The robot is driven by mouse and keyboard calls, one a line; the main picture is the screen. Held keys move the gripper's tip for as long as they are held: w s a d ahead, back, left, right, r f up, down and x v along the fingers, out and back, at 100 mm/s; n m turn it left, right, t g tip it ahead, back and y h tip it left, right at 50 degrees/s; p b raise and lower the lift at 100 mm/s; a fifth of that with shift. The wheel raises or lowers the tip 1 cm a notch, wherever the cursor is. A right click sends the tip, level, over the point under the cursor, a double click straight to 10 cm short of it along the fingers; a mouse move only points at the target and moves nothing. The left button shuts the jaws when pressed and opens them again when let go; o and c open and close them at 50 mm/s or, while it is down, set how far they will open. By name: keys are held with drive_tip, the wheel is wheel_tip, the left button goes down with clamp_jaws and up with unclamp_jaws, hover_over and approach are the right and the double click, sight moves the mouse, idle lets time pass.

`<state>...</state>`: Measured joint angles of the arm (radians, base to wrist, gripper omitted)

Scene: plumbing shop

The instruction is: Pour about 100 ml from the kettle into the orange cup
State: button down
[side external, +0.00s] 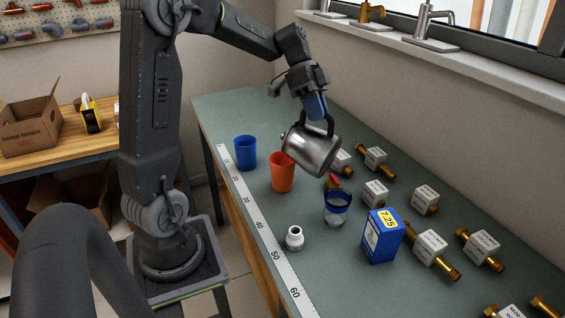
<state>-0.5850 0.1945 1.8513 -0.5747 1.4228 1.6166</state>
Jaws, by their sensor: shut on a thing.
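My gripper (316,106) is shut on the handle of the steel kettle (312,151), at the top of the kettle. The kettle is tilted, with its left end close above the orange cup (282,172). The orange cup stands upright on the green bench top. The kettle partly covers the view behind the cup's right rim. I cannot make out any stream of liquid, and the inside of the cup is too small to tell its level.
A blue cup (245,153) stands left of the orange cup. A clear glass with a blue rim (337,208), a small white bottle (294,238) and a blue box (382,236) stand nearer the camera. Several tagged brass fittings (431,247) lie at right. A ruler strip (262,231) lines the front edge.

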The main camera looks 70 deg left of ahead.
sight(333, 122)
drive_tip(key=shift+s+a+r+h, duration=0.3)
drive_tip(key=shift+s+a, duration=0.15)
drive_tip(key=shift+a, duration=0.2)
drive_tip(key=w+d, duration=0.1)
drive_tip(key=w+d+f+y, duration=0.1)
drive_tip(key=d, duration=0.1)
drive_tip(key=w+d+f+g+y, duration=0.1)
drive_tip(key=shift+d, duration=0.2)
drive_tip(key=shift+w+d+f+y, duration=0.1)
drive_tip(key=shift+d+f+y, duration=0.1)
drive_tip(key=shift+y, duration=0.2)
drive_tip(key=shift+w+d+f+n+g+y, duration=0.2)
drive_tip(key=shift+w+d+n+g+y, duration=0.05)
drive_tip(key=shift+w+d+g+y, duration=0.3)
drive_tip(key=shift+w+d+f+n+g+y, duration=0.15)
drive_tip(key=shift+w+d+n+g+y, duration=0.15)
drive_tip(key=shift+d+g+y, duration=0.25)
drive_tip(key=shift+d, duration=0.15)
